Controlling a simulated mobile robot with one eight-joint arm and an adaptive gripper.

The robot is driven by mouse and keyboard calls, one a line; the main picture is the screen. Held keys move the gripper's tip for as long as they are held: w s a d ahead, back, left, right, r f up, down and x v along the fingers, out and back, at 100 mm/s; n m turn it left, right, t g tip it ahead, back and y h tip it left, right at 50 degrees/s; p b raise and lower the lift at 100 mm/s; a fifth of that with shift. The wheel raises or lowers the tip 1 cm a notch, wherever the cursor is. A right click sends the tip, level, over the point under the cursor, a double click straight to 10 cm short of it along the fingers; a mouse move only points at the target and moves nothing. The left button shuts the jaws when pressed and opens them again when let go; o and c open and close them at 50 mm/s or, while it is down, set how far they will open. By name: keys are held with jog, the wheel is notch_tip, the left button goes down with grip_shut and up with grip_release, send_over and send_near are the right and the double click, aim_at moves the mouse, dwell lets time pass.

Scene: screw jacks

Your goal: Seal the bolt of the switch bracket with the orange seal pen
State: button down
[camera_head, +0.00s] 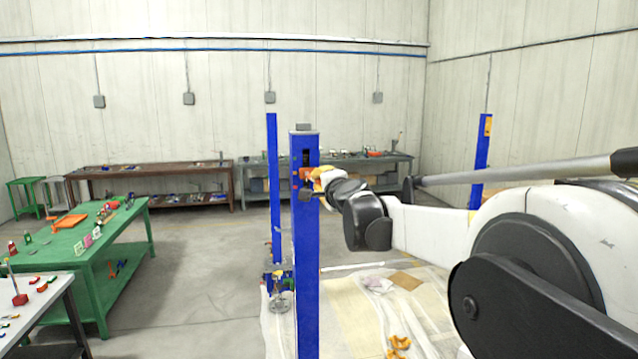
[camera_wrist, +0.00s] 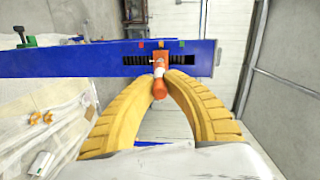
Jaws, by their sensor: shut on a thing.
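My gripper (camera_wrist: 160,80) has curved yellow fingers shut on the orange seal pen (camera_wrist: 161,88), which has a pale band. The pen's far end lies over the slot of the blue jack column (camera_wrist: 60,62); I cannot tell whether it touches anything. In the head view my gripper (camera_head: 321,179) is beside the upper part of the blue column (camera_head: 306,270), with orange showing at the slot. A dark block (camera_head: 305,194) sits just below; I cannot tell if it belongs to the switch bracket. The bolt is not distinguishable, perhaps hidden by the pen or fingers.
Small red, green and yellow marks (camera_wrist: 161,44) line the column's edge by the slot. Another blue column (camera_head: 273,190) stands behind. A green table (camera_head: 130,215) with tools is at left, benches line the back wall, and pale sheets (camera_head: 350,310) cover the floor near the column.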

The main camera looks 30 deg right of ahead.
jog(key=shift+w+d, duration=0.2)
jog(key=shift+w, duration=0.45)
dwell(1.0)
jog(key=v, duration=0.7)
dwell(0.5)
dwell(0.3)
